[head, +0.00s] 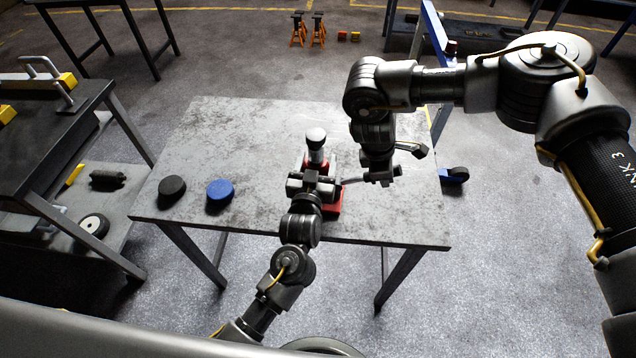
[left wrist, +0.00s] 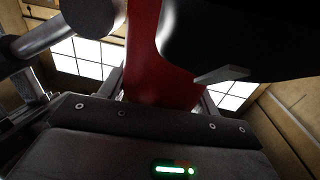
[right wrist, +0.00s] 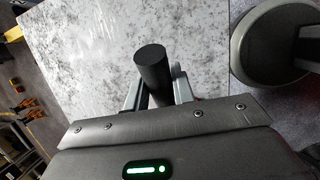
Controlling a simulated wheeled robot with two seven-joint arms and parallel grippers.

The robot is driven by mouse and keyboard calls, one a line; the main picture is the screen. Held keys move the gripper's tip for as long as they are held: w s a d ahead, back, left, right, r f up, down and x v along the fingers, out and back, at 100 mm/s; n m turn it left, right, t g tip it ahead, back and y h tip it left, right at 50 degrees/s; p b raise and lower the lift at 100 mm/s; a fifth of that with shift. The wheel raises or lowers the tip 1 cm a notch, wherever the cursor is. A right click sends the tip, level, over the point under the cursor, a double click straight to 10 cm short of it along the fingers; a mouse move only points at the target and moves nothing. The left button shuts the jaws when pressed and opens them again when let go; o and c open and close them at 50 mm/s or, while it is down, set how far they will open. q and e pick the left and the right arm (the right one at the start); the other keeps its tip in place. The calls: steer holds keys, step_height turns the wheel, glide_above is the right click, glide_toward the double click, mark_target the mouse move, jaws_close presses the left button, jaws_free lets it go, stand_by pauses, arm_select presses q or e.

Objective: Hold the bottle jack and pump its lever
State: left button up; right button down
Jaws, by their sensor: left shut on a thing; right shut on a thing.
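The red bottle jack (head: 334,201) stands upright on the grey table, near its front edge, with a dark and white top. My left gripper (head: 316,184) is shut on its body from the front and hides much of it. In the left wrist view the red body (left wrist: 155,65) rises between the fingers. The lever (head: 354,181) sticks out to the right of the jack. My right gripper (head: 374,180) is shut on its outer end. In the right wrist view the lever's black grip (right wrist: 152,70) sits between the fingers.
A black puck (head: 172,186) and a blue puck (head: 220,189) lie on the table (head: 240,130) left of the jack. The table's back is clear. A dark workbench (head: 50,120) stands at the left. Orange jack stands (head: 298,32) are on the floor far behind.

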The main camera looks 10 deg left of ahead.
steer(key=shift+a+r+h, duration=0.35)
steer(key=shift+h, duration=0.05)
steer(key=c, duration=1.2)
jaws_free()
steer(key=v, duration=1.2)
